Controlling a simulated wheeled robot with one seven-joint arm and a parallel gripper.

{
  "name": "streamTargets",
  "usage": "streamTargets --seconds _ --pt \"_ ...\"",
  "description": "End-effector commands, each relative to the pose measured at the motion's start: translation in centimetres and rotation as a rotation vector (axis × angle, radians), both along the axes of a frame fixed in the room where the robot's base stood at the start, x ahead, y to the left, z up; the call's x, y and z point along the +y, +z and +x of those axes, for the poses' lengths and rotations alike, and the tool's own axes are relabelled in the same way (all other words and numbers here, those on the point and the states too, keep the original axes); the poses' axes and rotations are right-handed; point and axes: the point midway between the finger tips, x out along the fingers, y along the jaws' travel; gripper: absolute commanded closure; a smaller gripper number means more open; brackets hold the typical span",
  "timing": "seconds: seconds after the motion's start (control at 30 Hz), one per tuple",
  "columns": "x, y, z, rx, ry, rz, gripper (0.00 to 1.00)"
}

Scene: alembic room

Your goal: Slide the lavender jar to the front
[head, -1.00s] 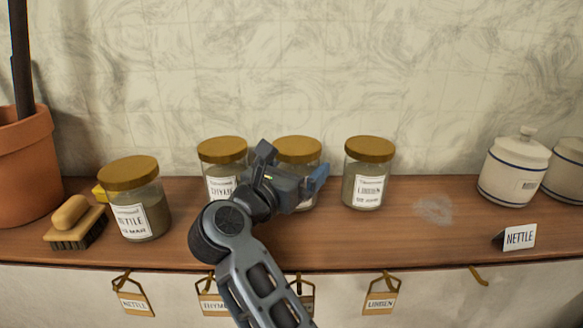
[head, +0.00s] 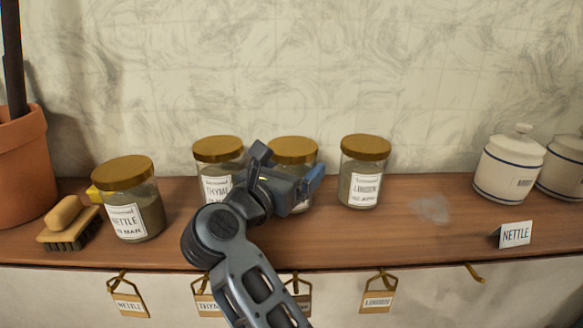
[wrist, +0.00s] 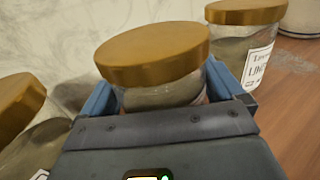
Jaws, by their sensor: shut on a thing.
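My gripper (head: 289,178) is shut on a glass jar with a gold lid (head: 294,149), third from the left in the row. The wrist view shows this jar (wrist: 158,60) between my two blue fingers, with its lid above them. The gripper covers most of its front and its label, so I cannot read whether it says lavender. The jar stands on the wooden shelf (head: 400,240), towards the back, about level with its neighbours.
A thyme jar (head: 218,165) stands close on the left and a linden jar (head: 366,170) on the right. Farther left are a nettle jar (head: 128,200) and a brush (head: 68,224). Right are white canisters (head: 508,165) and a nettle card (head: 515,234). Tags hang below the front edge.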

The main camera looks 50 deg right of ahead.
Motion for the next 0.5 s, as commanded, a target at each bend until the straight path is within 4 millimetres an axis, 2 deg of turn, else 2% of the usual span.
streamTargets --seconds 0.5 --pt "1.5 0.0 -1.2 -0.001 0.002 -0.001 0.48"
